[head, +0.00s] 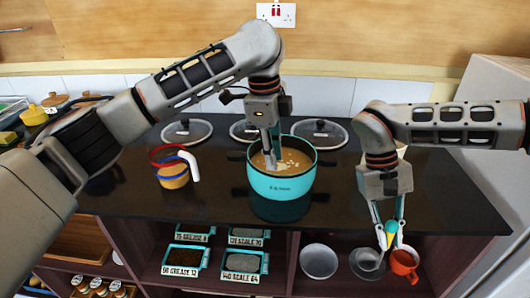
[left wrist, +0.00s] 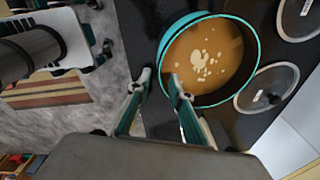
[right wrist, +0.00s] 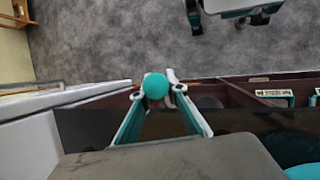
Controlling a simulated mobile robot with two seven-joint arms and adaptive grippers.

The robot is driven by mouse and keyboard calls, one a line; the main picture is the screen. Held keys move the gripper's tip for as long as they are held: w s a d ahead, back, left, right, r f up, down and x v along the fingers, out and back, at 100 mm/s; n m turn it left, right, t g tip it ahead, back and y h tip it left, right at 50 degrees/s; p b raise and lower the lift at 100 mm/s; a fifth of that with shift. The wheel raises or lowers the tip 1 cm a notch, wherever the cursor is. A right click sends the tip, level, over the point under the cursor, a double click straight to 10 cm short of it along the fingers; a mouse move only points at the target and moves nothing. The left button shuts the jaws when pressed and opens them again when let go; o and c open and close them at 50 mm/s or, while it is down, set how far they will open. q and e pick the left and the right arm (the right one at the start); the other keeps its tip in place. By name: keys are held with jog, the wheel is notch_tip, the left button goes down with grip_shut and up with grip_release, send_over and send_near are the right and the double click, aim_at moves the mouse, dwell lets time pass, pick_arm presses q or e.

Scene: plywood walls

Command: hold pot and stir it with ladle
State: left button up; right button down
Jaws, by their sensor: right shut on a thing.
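The teal pot (head: 281,185) stands on the dark counter, holding brown soup with pale bits; it also shows in the left wrist view (left wrist: 245,28). My left gripper (head: 269,160) is open at the pot's near-left rim. In the left wrist view its fingers (left wrist: 161,80) straddle the rim, one over the inside and one outside. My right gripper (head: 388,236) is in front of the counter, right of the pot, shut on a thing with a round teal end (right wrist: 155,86). This seems to be the ladle, its handle end showing; its lower part cannot be made out.
Glass lids (head: 319,134) lie behind the pot. A cup with a white handle (head: 173,176) stands left of it. Below the counter are a white bowl (head: 319,261), a glass dish (head: 366,264), an orange mug (head: 404,262) and labelled trays (head: 245,262). Counter between pot and right arm is clear.

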aim_at(266, 196)
pick_arm(q)
jog(key=shift+y, duration=0.6)
jog(key=f, duration=0.4)
jog(key=a+f, duration=0.1)
jog(key=f, duration=0.3)
jog(key=w+a+f, duration=0.1)
jog(key=f, duration=0.3)
jog(key=shift+w, duration=0.1)
grip_shut()
jog(key=shift+o, duration=0.5)
grip_release()
